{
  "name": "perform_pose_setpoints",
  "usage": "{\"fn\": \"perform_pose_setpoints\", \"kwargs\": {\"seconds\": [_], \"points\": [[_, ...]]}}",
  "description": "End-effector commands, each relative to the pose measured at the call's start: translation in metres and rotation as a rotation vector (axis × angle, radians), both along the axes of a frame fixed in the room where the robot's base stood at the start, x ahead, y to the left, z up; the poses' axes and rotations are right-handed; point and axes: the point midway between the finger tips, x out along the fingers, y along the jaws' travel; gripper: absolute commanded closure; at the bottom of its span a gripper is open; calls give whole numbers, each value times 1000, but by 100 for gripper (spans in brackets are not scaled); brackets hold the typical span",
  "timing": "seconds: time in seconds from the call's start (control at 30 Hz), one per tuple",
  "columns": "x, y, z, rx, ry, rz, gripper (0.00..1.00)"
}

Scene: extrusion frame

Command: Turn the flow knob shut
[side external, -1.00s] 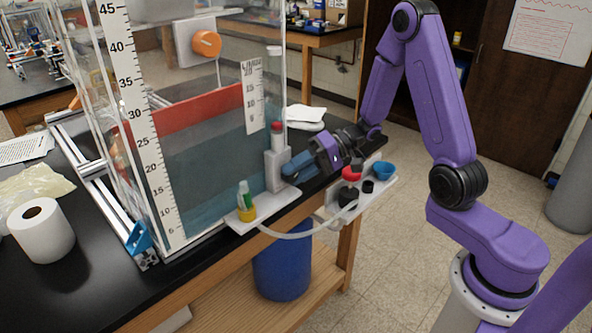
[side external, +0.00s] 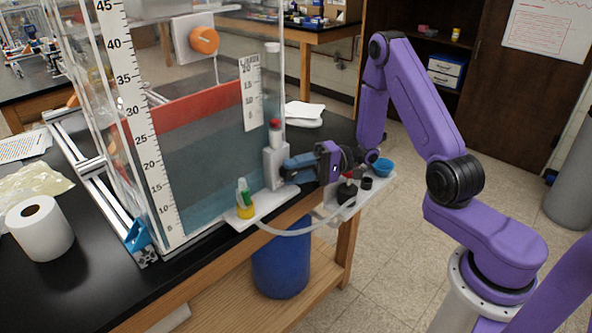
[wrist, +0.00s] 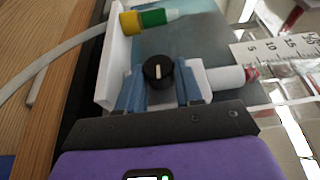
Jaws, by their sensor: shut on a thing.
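The flow knob (wrist: 158,72) is black and round with a white pointer line, seen between my fingers in the wrist view. The line runs nearly straight up and down in that picture. It sits on a white valve block (side external: 275,168) at the front of the clear tank (side external: 190,150). My gripper (side external: 291,166) reaches the block from the right and hides the knob in the side view. In the wrist view my gripper (wrist: 159,85) has one blue finger on each side of the knob, shut on it.
A small side tray (side external: 375,190) holds a blue bowl (side external: 382,167) and dark pieces under my wrist. A paper roll (side external: 38,228) stands far left.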

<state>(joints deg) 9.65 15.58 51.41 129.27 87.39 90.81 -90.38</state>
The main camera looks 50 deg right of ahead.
Motion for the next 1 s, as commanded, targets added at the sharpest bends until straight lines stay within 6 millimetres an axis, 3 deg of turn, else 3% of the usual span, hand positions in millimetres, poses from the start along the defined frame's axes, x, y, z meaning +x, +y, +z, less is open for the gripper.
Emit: {"fn": "perform_pose_setpoints", "kwargs": {"seconds": [0.23, 0.27, 0.33, 0.73, 1.0], "points": [[-1, 2, 0, 1, 2, 7, 95], [-1, 2, 0, 1, 2, 7, 62], [-1, 2, 0, 1, 2, 7, 39], [-2, -5, 0, -1, 1, 2, 39], [-19, -47, -1, 0, 1, -4, 39]]}}
